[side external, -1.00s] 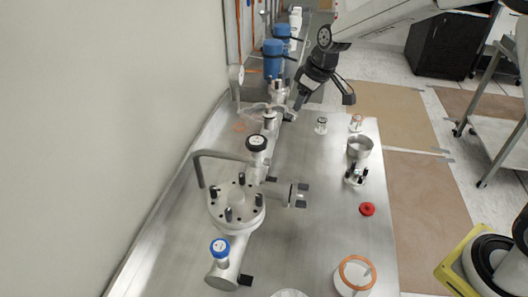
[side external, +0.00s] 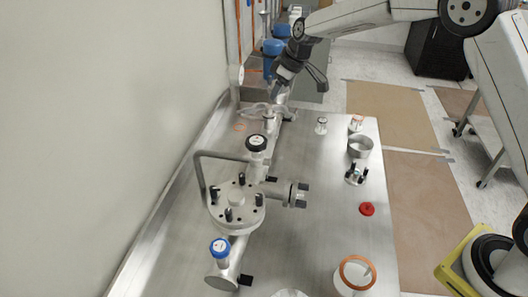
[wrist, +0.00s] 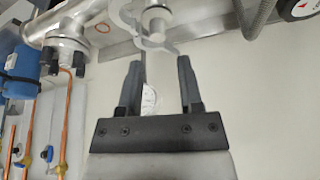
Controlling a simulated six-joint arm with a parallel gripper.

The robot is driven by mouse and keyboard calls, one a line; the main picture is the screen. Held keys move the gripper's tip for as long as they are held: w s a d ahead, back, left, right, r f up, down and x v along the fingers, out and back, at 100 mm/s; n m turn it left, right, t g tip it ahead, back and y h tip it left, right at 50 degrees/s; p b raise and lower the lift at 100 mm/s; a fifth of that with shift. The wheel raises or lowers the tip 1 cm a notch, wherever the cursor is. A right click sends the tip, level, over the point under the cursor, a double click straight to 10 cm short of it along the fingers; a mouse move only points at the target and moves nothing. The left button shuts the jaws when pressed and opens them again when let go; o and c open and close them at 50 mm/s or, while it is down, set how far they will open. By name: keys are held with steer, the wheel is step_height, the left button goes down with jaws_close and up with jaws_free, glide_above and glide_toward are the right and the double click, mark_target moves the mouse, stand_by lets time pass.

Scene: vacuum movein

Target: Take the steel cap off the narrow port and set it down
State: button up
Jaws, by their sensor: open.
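My gripper (side external: 275,99) hangs over the far left part of the steel bench, at the pipe assembly. In the wrist view my gripper (wrist: 159,60) has its two dark fingers apart with nothing gripped between them. A small upright steel port (side external: 269,120) stands just below and in front of it. In the wrist view a round steel end, apparently the cap (wrist: 156,22), lies beyond the fingertips, roughly in line with the gap. A pale, curved piece (wrist: 150,42) is around or beside it. I cannot tell cap from port clearly, nor whether anything touches.
A black-topped valve (side external: 257,144), a flanged chamber (side external: 237,198) with a bent tube and a blue-topped valve (side external: 220,248) stand along the left. A metal cup (side external: 360,146), a red cap (side external: 367,209) and a copper ring (side external: 357,272) are at right.

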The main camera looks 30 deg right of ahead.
mark_target(270, 106)
steer(key=shift+w+a+f, duration=0.1)
steer(key=shift+f, duration=0.25)
steer(key=shift+f, duration=0.1)
steer(key=shift+x, duration=2.45)
steer(key=shift+w, duration=0.1)
jaws_close()
